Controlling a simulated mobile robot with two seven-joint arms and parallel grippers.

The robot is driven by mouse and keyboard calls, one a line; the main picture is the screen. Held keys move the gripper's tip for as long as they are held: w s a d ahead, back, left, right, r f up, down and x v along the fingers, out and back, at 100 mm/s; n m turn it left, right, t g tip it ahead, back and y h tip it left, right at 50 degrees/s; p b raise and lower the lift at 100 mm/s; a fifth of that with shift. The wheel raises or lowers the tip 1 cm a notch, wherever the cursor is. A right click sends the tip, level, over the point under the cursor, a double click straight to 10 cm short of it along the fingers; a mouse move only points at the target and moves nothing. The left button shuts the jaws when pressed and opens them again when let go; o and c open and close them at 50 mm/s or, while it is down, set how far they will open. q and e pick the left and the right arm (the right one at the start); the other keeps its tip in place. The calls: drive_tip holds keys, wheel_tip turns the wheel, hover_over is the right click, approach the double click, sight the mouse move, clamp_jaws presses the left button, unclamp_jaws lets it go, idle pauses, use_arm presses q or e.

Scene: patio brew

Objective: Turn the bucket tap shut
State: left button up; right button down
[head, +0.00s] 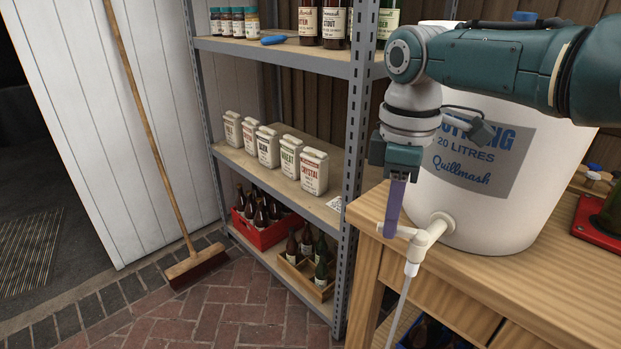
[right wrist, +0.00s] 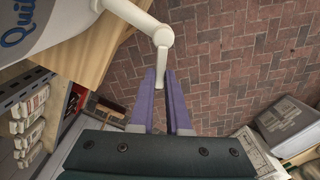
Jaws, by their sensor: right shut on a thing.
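The white bucket (head: 505,225) stands on the wooden bench, with its white tap (head: 433,230) low on its side. A thin pale tube (head: 399,312) hangs from the tap's spout. My right gripper (head: 393,222) points down at the left of the tap, its purple fingers at the tap's lever (head: 406,232). In the right wrist view, the gripper (right wrist: 164,82) is closed on the white lever (right wrist: 159,75), which runs between its fingers from the tap (right wrist: 135,14). The fingers hide part of the lever. My left gripper is not in view.
A metal shelf unit (head: 352,150) stands left of the bench (head: 480,290), holding bottles, paper bags (head: 268,146) and a red crate (head: 262,235). A broom (head: 160,150) leans at the left. A red tray (head: 597,230) is at the bench's right. Brick floor (head: 240,305) is open in front.

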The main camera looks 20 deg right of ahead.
drive_tip(key=shift+w+d+m+b, duration=0.2)
drive_tip(key=shift+d+m+b, duration=0.05)
drive_tip(key=shift+m, duration=0.65)
drive_tip(key=shift+w+d+m+b, duration=0.25)
drive_tip(key=shift+d+m, duration=0.05)
drive_tip(key=shift+m, duration=0.6)
drive_tip(key=shift+w+d+m+b, duration=0.2)
drive_tip(key=shift+d+m+b, duration=0.05)
drive_tip(key=shift+m, duration=0.65)
drive_tip(key=shift+d, duration=0.1)
drive_tip(key=c, duration=0.9)
unclamp_jaws()
drive_tip(key=shift+r, duration=0.1)
wheel_tip(320, 180, up, 10)
drive_tip(key=p, duration=0.3)
drive_tip(key=shift+p, duration=0.3)
